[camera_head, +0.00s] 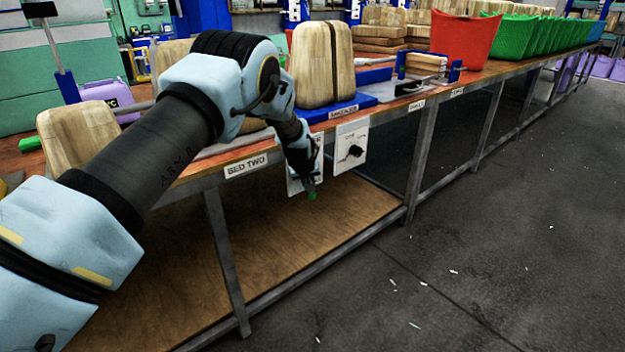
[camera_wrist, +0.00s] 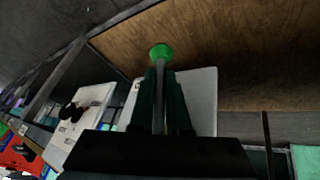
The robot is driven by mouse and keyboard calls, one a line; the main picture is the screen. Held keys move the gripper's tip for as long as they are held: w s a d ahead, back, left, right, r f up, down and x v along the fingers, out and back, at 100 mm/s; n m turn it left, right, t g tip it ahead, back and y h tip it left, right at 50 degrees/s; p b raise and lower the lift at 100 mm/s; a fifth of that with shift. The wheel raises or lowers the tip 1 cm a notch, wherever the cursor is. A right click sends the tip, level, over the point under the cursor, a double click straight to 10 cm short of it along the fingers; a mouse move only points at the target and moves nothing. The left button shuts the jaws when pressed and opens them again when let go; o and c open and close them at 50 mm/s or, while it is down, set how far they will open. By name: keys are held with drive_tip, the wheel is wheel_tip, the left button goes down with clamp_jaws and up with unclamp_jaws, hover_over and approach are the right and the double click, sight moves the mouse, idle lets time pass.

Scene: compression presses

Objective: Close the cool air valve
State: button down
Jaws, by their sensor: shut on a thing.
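My gripper (camera_head: 309,180) is at the front of the bench, in front of a white panel (camera_head: 293,186) under the bench edge. In the wrist view my gripper (camera_wrist: 161,75) has its two dark fingers close together on a thin rod-like valve handle with a round green end (camera_wrist: 161,52). The green end (camera_head: 312,196) also shows just below the fingertips in the head view. The white panel (camera_wrist: 203,95) is behind the fingers in the wrist view. The valve's body and any label on it are hidden by my gripper.
A second white panel (camera_head: 350,146) with a black knob hangs to the right; it also shows in the wrist view (camera_wrist: 92,101). A wooden lower shelf (camera_head: 270,250) lies below. A metal leg (camera_head: 424,160) stands to the right. The floor (camera_head: 500,240) in front is clear except for scraps.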

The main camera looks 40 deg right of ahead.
drive_tip(key=shift+w+a+f+y, duration=0.1)
drive_tip(key=shift+a+y, duration=0.55)
drive_tip(key=shift+y, duration=0.45)
drive_tip(key=shift+a, duration=0.1)
drive_tip(key=c, duration=0.9)
unclamp_jaws()
drive_tip(key=b+v, duration=0.1)
drive_tip(key=v, duration=0.9)
drive_tip(key=shift+r, duration=0.4)
